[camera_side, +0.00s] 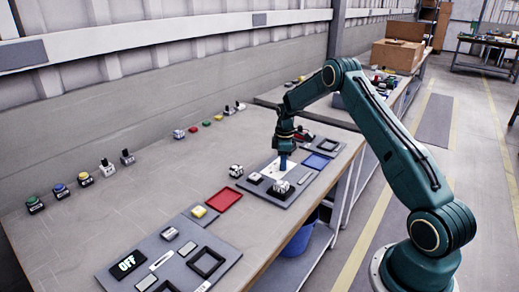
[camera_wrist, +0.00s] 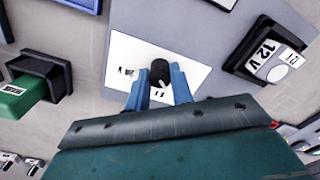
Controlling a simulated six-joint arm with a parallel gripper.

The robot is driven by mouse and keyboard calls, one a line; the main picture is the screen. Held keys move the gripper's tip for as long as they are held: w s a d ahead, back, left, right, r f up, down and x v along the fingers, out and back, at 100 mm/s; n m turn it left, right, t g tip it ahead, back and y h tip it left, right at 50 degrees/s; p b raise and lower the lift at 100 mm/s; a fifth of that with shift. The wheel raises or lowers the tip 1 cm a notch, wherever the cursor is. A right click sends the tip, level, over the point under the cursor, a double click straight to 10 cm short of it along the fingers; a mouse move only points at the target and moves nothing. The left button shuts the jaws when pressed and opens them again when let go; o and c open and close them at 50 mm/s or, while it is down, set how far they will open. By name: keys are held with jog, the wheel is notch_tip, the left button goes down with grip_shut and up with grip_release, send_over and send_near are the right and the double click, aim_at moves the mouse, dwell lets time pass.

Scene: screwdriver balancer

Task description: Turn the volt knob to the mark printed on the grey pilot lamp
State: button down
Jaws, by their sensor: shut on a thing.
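The black knob (camera_wrist: 160,70) stands on a white plate (camera_wrist: 127,48) with small dark print to its left and below it. A pale pointer line shows on the knob's lower side. My gripper (camera_wrist: 163,84) is shut on the knob, with one blue finger on each side. In the side view my gripper (camera_side: 283,163) points straight down at the white plate (camera_side: 269,171).
A black holder (camera_wrist: 236,64) with a block labelled 12 V is right of the plate. A black holder (camera_wrist: 50,68) with a green block (camera_wrist: 22,95) is left. A red tray (camera_side: 225,199) and a blue tray (camera_side: 316,161) lie nearby. Several coloured buttons line the back.

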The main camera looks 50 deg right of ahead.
jog(key=m, duration=1.3)
jog(key=shift+m, duration=0.3)
dwell(0.3)
jog(key=c, duration=1.2)
grip_release()
jog(key=shift+r, duration=0.15)
notch_tip(320, 180, up, 14)
jog(key=shift+f, duration=0.2)
